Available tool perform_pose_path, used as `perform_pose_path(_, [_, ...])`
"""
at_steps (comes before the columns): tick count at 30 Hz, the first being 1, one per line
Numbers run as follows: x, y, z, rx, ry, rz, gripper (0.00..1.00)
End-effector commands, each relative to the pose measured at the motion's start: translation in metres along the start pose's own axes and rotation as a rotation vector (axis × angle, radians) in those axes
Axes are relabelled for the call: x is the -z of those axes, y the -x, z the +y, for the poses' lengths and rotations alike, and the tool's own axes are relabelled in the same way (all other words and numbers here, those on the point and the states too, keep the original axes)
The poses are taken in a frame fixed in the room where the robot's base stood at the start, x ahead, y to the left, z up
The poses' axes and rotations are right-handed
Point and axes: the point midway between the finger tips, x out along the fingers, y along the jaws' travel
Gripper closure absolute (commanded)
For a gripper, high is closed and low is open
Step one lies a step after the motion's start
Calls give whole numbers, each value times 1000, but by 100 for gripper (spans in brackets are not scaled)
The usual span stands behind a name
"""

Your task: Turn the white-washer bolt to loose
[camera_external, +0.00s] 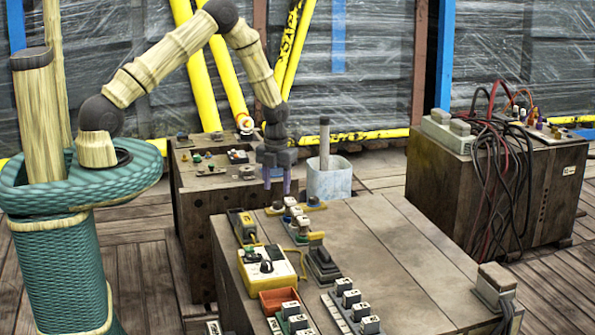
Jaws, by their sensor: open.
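My gripper (277,184) hangs pointing down, its two purple-grey fingers apart with nothing seen between them. It is above or just behind the back left corner of the front wooden bench (385,235). A row of small fittings with white and dark tops (297,213) stands on that bench, just below and right of the fingers. More small round fittings (197,157) sit on the rear wooden box (192,180), left of the gripper. I cannot tell which of these is the white-washer bolt; washers and turn positions are too small to make out.
A yellow box with a black knob (268,266), a dark pedal-like block (323,262) and several switch blocks (350,300) stand on the front bench. A pale bucket (329,180) stands behind it. A right cabinet (480,190) carries hanging cables. The bench's middle is clear.

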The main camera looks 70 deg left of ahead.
Motion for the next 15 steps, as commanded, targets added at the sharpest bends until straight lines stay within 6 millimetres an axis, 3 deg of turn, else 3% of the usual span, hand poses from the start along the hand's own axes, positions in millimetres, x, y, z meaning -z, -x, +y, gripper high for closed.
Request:
perform_pose_path(7, [0, -39, 0, -1, 1, 3, 53])
perform_pose_path(15, [0, -53, 0, 1, 0, -1, 53])
